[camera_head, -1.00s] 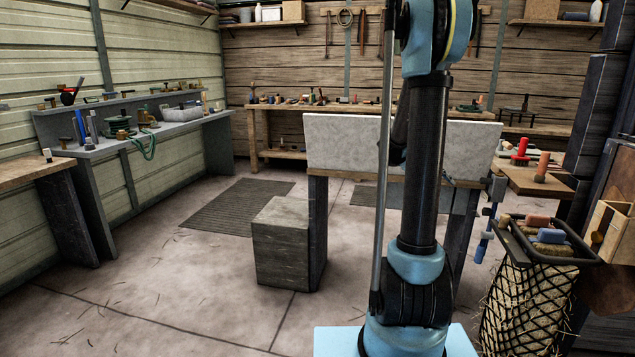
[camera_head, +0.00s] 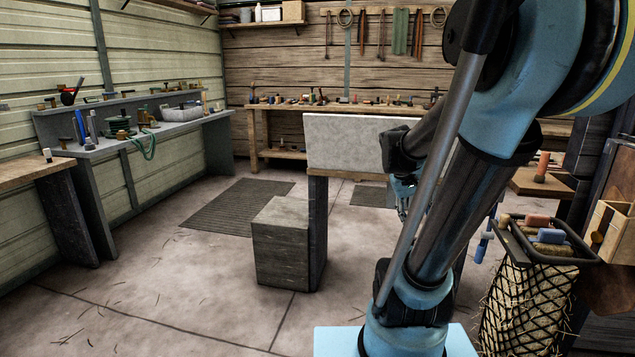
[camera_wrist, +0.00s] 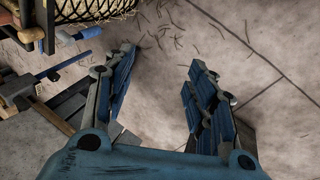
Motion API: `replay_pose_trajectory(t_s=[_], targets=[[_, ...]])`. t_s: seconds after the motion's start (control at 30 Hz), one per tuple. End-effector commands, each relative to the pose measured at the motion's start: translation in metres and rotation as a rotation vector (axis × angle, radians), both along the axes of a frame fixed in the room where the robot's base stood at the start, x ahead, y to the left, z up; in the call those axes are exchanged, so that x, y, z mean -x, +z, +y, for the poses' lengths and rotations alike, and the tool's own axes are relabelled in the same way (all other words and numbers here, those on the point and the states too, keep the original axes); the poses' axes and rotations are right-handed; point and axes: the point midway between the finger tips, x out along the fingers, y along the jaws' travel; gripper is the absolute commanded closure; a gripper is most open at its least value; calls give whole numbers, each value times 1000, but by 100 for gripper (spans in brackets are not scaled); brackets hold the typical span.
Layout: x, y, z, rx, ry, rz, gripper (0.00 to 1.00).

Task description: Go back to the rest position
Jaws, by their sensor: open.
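My gripper (camera_wrist: 158,92) is open and empty in the wrist view. Its blue-padded fingers stand wide apart, with only bare concrete floor between and beyond them. In the head view my gripper (camera_head: 403,200) shows partly beside my arm, in front of the pale upright board (camera_head: 345,142). My arm leans to the right across the picture and hides part of that board and its stand. No object is held.
A net-sided caddy (camera_head: 528,300) with brushes in its top tray stands at the right; its net also shows in the wrist view (camera_wrist: 90,8). A wooden block (camera_head: 283,245) stands on the floor. Cluttered benches line the left and back walls. Floor at the left front is clear.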

Motion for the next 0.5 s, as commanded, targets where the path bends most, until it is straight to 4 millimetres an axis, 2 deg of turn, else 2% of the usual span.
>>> replay_pose_trajectory(t_s=[0.1, 0.5], targets=[[25, -10, 17, -61, 4, -13, 49], [94, -48, 74, -269, 14, -52, 49]])
